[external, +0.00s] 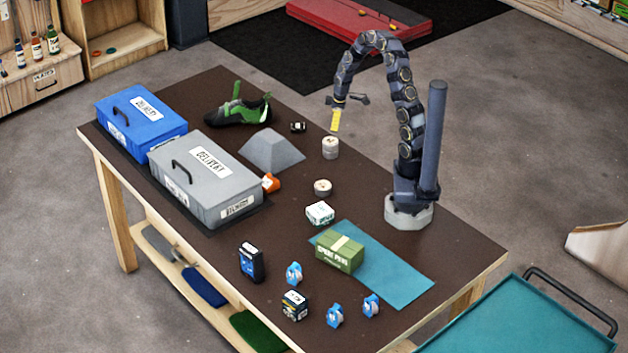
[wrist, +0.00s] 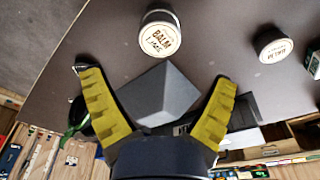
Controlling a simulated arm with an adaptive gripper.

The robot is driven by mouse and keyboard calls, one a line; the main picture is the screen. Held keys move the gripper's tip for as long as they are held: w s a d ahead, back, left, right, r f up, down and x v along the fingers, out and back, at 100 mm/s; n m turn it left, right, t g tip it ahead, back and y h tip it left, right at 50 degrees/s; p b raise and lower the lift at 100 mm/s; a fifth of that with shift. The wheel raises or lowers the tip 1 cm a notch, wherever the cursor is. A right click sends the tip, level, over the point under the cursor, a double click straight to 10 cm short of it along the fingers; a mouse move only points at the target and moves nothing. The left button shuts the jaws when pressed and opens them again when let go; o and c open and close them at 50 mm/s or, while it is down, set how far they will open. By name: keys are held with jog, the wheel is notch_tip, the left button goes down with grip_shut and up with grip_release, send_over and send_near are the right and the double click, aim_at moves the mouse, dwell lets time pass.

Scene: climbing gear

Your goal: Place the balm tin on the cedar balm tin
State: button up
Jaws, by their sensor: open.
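A pale round tin stack (external: 330,147) stands upright on the dark table. It is taller than the single tin nearby and has a seam at mid-height, so it looks like two tins, one on the other. In the wrist view its white lid (wrist: 160,36) reads "BALM"; which tin is the cedar one I cannot read. A single balm tin (external: 322,187) stands apart, nearer the camera; it also shows in the wrist view (wrist: 272,45). My gripper (external: 347,112) is open and empty, raised above the table near the stack. In the wrist view its yellow fingers (wrist: 158,78) are wide apart.
A grey block (external: 272,150) lies left of the stack, with a small dark item (external: 298,127) and a climbing shoe (external: 238,108) behind. Grey (external: 207,172) and blue (external: 142,125) boxes fill the left. A small white box (external: 320,213) and green box (external: 339,252) sit nearer the front.

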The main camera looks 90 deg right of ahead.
jog(key=s+a+r+g, duration=0.1)
jog(key=a+r, duration=0.6)
jog(key=a, duration=0.3)
jog(key=a+r+g, duration=0.1)
jog(key=a+r, duration=0.6)
jog(key=a, duration=0.3)
jog(key=s+a+r+g, duration=0.1)
jog(key=s+a+r, duration=0.2)
jog(key=s+a, duration=0.7)
jog(key=s, duration=0.3)
jog(key=shift+s+a+r+g, duration=0.2)
jog(key=shift+a+r+g, duration=0.1)
jog(key=shift+a+r, duration=0.1)
